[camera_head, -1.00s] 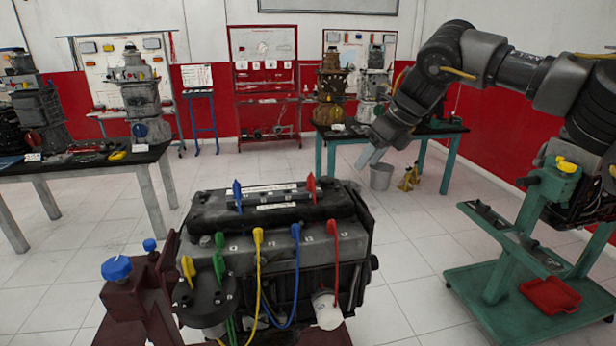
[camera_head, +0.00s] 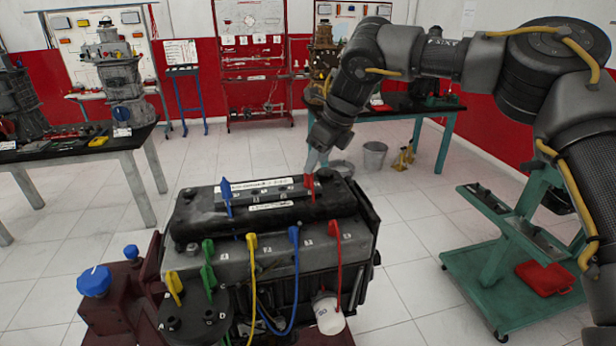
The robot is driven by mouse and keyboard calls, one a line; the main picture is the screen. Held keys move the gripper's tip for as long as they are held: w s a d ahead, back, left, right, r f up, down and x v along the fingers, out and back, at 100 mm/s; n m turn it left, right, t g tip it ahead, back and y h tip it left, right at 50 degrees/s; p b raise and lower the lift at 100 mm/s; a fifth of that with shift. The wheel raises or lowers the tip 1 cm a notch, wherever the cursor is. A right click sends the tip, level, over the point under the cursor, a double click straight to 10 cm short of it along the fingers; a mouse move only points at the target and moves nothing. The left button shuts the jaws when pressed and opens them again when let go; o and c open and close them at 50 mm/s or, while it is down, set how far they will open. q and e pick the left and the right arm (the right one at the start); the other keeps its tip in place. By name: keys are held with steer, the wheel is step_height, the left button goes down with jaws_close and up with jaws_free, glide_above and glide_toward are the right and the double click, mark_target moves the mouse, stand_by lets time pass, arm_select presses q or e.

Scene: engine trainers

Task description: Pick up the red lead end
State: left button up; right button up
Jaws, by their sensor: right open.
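The engine trainer (camera_head: 220,262) stands in front of me with coloured plugs on top. One red plug (camera_head: 309,184) stands upright at the right end of the dark cover. Another red lead end (camera_head: 334,229) sits at the front right edge, and its red cable (camera_head: 339,265) hangs down the side. My right gripper (camera_head: 313,164) points down just above and behind the upright red plug. It is open and holds nothing that I can see; whether it touches the plug is unclear. My left gripper is out of view.
Blue (camera_head: 294,236), yellow (camera_head: 252,242) and green (camera_head: 208,275) lead ends line the engine's front. A white cup (camera_head: 328,313) is at its lower right. A green trolley (camera_head: 500,265) stands right.

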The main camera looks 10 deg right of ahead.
mark_target(309, 181)
steer(key=shift+a+f+p, duration=0.25)
steer(key=shift+p, duration=0.15)
steer(key=p+x, duration=0.2)
steer(key=x, duration=0.1)
steer(key=shift+w+a+f, duration=0.2)
steer(key=shift+w, duration=0.15)
steer(key=shift+w+a+f, duration=0.1)
steer(key=shift+w+f, duration=0.05)
steer(key=shift+f, duration=0.35)
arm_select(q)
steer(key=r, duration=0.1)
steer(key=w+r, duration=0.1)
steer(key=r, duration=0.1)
arm_select(e)
steer(key=shift+c, duration=1)
jaws_close()
